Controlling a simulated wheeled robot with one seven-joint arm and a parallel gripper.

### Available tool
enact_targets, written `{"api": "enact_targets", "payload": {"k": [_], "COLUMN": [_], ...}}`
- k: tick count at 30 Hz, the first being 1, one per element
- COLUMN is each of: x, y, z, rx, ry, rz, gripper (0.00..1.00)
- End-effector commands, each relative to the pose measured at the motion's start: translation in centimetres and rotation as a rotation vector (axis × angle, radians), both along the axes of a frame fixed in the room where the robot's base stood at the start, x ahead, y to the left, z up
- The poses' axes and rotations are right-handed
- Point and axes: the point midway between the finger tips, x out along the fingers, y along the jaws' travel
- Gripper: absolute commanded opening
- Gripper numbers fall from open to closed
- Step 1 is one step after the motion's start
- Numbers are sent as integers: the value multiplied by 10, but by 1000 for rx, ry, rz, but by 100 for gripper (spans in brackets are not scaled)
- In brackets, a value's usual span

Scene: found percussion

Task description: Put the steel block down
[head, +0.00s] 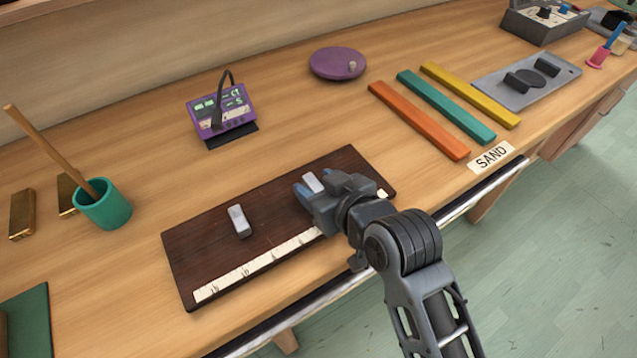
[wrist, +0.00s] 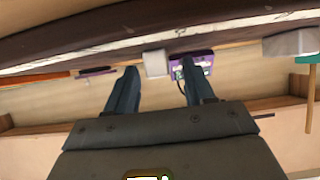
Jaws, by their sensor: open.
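A light grey steel block (head: 313,181) sits on the dark wooden board (head: 208,249), near its right part. In the wrist view, which is upside down, the block (wrist: 157,62) shows against the board edge, just beyond and between my fingertips. My gripper (head: 318,186) is open, low over the board, with its blue-grey fingers apart; they also show in the wrist view (wrist: 159,72). My gripper hides part of the block in the head view. A second similar block (head: 240,221) stands on the board to the left; it also shows in the wrist view (wrist: 290,43).
A marked white scale strip (head: 257,264) runs along the board's front edge. Behind are a purple device (head: 222,107) and a purple disc (head: 337,63). A green cup (head: 104,206) with a stick stands left. Orange (head: 418,121), teal and yellow bars lie right, beside a SAND label.

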Motion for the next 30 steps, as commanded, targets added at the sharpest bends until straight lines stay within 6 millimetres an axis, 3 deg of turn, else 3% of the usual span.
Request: {"api": "enact_targets", "payload": {"k": [7, 19, 30], "x": [0, -51, -63], "y": [1, -27, -33], "z": [-3, 26, 34], "rx": [0, 0, 0], "ry": [-1, 0, 0], "rz": [1, -1, 1], "gripper": [53, 53, 53]}}
